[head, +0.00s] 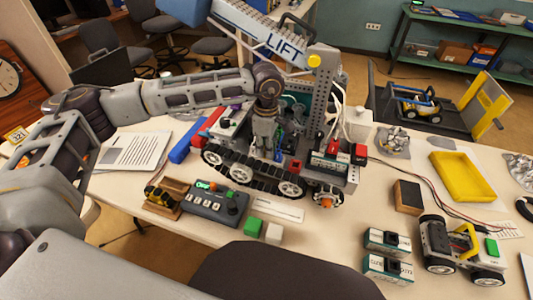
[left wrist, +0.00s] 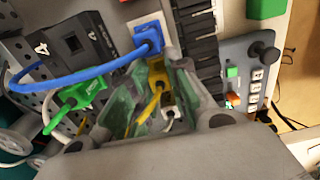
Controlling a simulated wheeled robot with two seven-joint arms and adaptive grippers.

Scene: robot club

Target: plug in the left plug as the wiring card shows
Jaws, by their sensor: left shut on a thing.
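My left gripper (head: 265,145) reaches down into the tracked lift robot (head: 240,172) on the table. In the left wrist view its fingers (left wrist: 157,100) are shut around a yellow plug (left wrist: 157,74) with a yellow cable. A blue plug (left wrist: 149,40) on a blue cable sits just beyond it, by a black module (left wrist: 82,42). A green plug (left wrist: 82,94) lies to the left. A white plug (left wrist: 169,115) shows between the fingers. The yellow plug's tip is hidden, so I cannot tell whether it is seated. A white card (head: 278,209) lies before the robot; its print is unreadable. My right gripper is not in view.
A small wheeled robot (head: 440,246) and a yellow tray (head: 463,177) are at the right.

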